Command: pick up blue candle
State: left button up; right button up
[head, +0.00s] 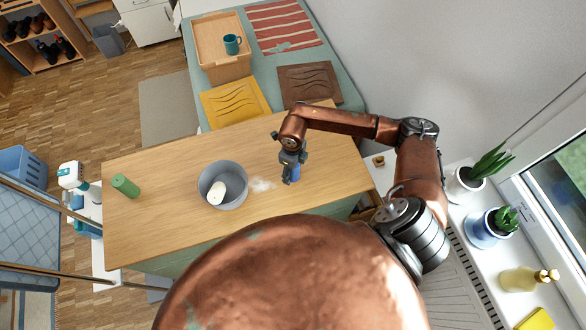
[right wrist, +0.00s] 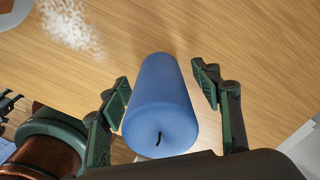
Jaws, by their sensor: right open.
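The blue candle (head: 295,174) stands on the wooden tabletop, mostly hidden under my right gripper (head: 291,160) in the head view. In the right wrist view the blue candle (right wrist: 161,105) shows large, with its dark wick toward the camera. My right gripper (right wrist: 165,100) is open, with one finger on each side of the candle. A gap shows between the candle and the right finger; the left finger is close to it, and I cannot tell whether it touches. My left gripper is not in view.
A grey round bowl (head: 223,185) with a white object in it stands left of the candle. A whitish patch (head: 262,185) lies between them. The wooden tabletop (head: 160,215) is clear around the green cylinder.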

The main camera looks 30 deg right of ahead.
jog(key=c, duration=1.4)
jog(key=shift+c, duration=0.3)
jog(key=shift+r, duration=0.15)
